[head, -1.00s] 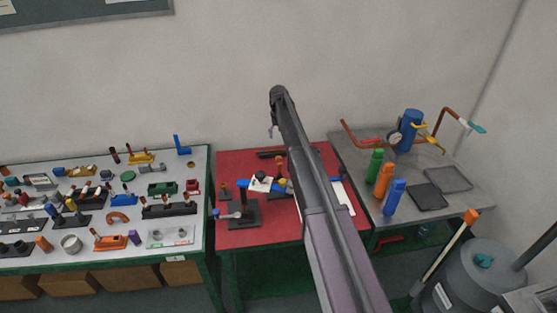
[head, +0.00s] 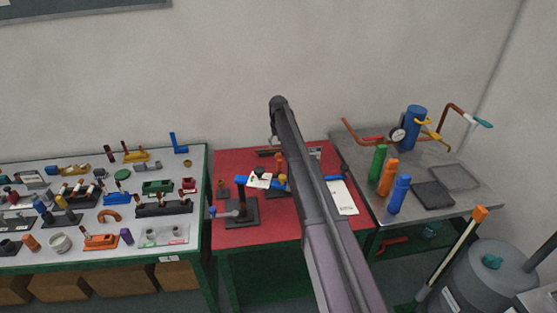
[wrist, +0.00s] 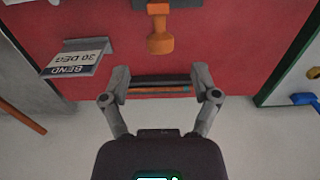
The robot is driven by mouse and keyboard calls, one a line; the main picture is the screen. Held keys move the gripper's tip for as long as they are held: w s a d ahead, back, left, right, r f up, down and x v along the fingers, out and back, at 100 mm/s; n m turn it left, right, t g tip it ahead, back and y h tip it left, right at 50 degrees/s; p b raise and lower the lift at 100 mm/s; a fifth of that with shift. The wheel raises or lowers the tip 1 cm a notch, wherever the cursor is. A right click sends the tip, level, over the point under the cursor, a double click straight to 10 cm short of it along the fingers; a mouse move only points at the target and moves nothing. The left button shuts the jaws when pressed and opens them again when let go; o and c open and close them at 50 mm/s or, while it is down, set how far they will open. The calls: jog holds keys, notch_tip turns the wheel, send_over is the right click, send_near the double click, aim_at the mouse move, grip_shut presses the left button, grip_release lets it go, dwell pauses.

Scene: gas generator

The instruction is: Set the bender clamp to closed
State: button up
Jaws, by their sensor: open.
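On the red table (head: 230,165) a black device on a flat base (head: 240,212) has a blue-topped post and a grey side handle. It may be the bender; I cannot make out its clamp. In the wrist view an orange handle (wrist: 160,35) hangs from a dark part at the top edge. My gripper (wrist: 160,84) is open and empty, its fingers spread either side of a dark bar with thin coloured strips (wrist: 158,88) at the red table's wall-side edge. In the head view my arm hides part of the table's middle.
A "BEND 30 DEG" sign (wrist: 78,60) stands near my gripper in the wrist view. The white table (head: 130,190) at left is crowded with parts. The metal table (head: 450,170) at right holds coloured bottles and a blue cylinder with a gauge.

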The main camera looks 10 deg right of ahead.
aim_at(278, 154)
jog(key=shift+f+b, duration=2.6)
jog(key=shift+f, duration=0.25)
grip_shut()
